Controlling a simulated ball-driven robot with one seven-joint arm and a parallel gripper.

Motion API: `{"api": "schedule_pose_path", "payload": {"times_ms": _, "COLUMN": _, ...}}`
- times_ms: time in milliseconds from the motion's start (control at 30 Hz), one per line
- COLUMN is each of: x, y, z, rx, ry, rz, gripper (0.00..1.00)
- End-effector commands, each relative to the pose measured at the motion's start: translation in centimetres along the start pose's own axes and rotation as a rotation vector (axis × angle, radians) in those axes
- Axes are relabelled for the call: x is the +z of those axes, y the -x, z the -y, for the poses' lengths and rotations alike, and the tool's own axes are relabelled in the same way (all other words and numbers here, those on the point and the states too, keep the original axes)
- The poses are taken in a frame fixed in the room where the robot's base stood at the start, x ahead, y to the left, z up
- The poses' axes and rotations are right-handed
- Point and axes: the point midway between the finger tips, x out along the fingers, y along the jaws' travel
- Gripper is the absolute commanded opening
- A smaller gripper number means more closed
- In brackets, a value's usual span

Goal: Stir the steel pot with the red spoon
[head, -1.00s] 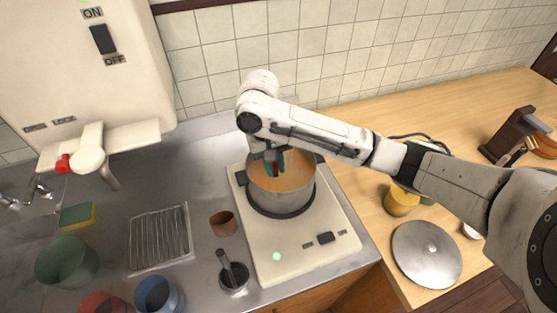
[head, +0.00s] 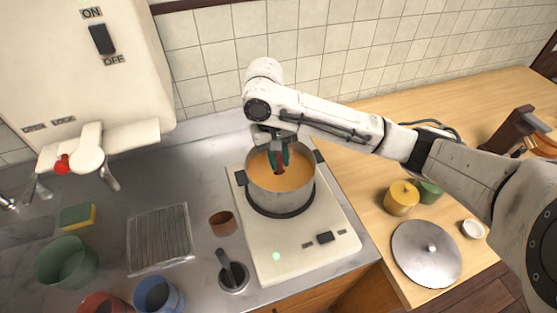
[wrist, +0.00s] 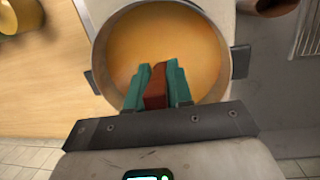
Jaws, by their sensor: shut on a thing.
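The steel pot (head: 282,202) stands upright on the white cooker and holds orange soup (head: 290,177). My gripper (head: 278,158) is over the back of the pot, its teal fingers pointing down into the opening. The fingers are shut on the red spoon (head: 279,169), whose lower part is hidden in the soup. In the wrist view the spoon's red-brown handle (wrist: 157,92) sits between the two teal fingers, above the soup near the pot's rim (wrist: 103,75).
The white cooker (head: 308,247) shows a green light. A lid (head: 426,262), yellow pot (head: 401,199) and green pot lie right on the wood counter. A brown cup (head: 222,224), dark mortar (head: 232,275) and wire rack (head: 160,240) lie left. A tiled wall stands behind.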

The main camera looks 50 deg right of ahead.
Motion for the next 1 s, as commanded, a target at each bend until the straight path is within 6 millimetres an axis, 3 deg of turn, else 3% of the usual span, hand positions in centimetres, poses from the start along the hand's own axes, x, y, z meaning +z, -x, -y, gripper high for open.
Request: {"api": "schedule_pose_path", "payload": {"times_ms": 1000, "x": 2.2, "y": 7.1, "z": 0.0, "rx": 0.000, "ry": 0.001, "rz": -0.002, "gripper": 0.00}}
